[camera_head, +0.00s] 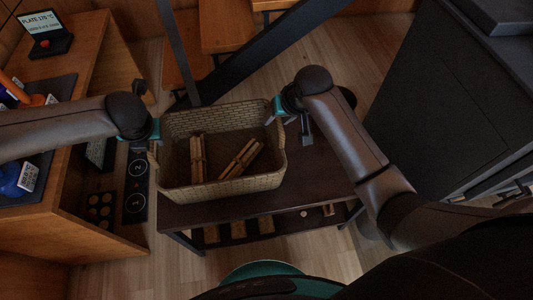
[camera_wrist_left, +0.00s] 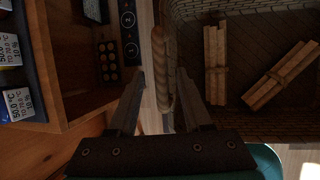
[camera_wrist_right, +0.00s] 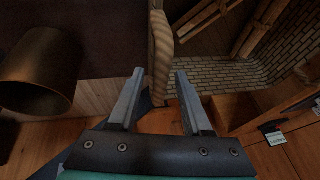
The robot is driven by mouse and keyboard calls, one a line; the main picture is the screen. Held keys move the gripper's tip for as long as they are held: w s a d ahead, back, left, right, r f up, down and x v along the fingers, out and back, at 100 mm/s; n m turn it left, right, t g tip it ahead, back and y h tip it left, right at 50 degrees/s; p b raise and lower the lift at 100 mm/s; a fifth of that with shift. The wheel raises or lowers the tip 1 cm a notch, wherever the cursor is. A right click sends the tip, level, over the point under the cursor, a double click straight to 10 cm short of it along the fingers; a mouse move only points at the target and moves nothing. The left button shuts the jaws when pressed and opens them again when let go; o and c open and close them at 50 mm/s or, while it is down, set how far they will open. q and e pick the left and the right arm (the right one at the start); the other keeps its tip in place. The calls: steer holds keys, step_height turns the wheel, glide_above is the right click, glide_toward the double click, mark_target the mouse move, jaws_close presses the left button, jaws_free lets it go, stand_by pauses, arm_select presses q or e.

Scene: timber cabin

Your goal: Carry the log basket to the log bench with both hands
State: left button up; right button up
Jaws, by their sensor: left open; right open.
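The log basket (camera_head: 222,187) is a woven tan basket with several split logs inside. It stands upright on a dark table (camera_head: 310,180). My left gripper (camera_head: 155,129) is at its left end. In the left wrist view the left rope handle (camera_wrist_left: 162,62) lies between the open fingers (camera_wrist_left: 161,84), with no clear contact. My right gripper (camera_head: 279,110) is at its right end. In the right wrist view the right handle (camera_wrist_right: 160,50) reaches between the open fingertips (camera_wrist_right: 160,78). I cannot tell which piece of furniture is the log bench.
A wooden counter (camera_head: 97,70) with a small screen (camera_head: 44,24) stands at the left. A dark cabinet (camera_head: 440,100) fills the right. The table's lower shelf (camera_head: 262,228) holds several small blocks. A dark beam (camera_head: 250,55) crosses behind the basket. A brass-coloured cylinder (camera_wrist_right: 42,75) stands near my right gripper.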

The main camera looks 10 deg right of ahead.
steer(key=shift+r, duration=0.1)
arm_select(q)
steer(key=v, duration=1)
arm_select(e)
steer(key=v, duration=1.2)
arm_select(q)
steer(key=shift+s+d, duration=0.1)
